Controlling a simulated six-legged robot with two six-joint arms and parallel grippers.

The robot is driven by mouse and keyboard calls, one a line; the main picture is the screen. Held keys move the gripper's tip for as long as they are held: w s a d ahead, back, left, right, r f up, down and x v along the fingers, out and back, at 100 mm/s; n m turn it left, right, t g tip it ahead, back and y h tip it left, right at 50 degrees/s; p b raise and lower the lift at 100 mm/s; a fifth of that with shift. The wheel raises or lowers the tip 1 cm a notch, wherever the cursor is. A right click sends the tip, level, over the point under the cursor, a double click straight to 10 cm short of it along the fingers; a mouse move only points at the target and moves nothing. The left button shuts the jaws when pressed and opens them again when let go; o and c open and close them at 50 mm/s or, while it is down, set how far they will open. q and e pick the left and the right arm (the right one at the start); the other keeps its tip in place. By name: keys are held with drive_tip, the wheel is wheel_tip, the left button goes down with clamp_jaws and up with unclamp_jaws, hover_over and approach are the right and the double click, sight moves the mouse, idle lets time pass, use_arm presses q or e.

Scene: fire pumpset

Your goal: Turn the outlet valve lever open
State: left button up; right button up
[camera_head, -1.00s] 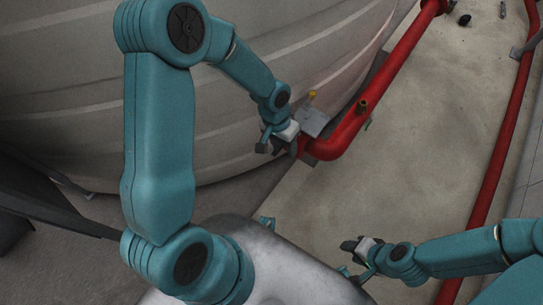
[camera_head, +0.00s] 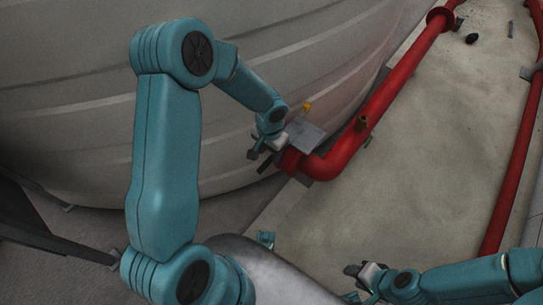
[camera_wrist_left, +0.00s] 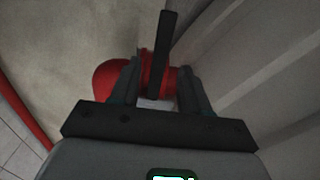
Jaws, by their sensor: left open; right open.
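The outlet valve lever appears as a dark, straight bar (camera_wrist_left: 161,50) in the left wrist view, running up from between the fingers in front of the red pipe. In the head view a dark bar (camera_head: 265,166), likely the same lever, shows below the gripper. My left gripper (camera_head: 268,156) is at the pipe's end beside the tank. In the left wrist view the open left gripper (camera_wrist_left: 160,88) has a finger on each side of the bar's lower part; contact cannot be told. My right gripper (camera_head: 362,281) is open and empty at the lower right, away from the valve.
The red outlet pipe (camera_head: 385,100) bends at the tank (camera_head: 290,50) and runs to the upper right. Another red pipe (camera_head: 515,165) lies right. The concrete floor (camera_head: 430,160) between is clear.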

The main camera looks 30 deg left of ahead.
use_arm(q)
drive_tip(key=shift+f, duration=1.1)
drive_tip(key=shift+c, duration=0.4)
clamp_jaws()
drive_tip(key=shift+d+b, duration=0.1)
drive_tip(key=shift+b, duration=0.2)
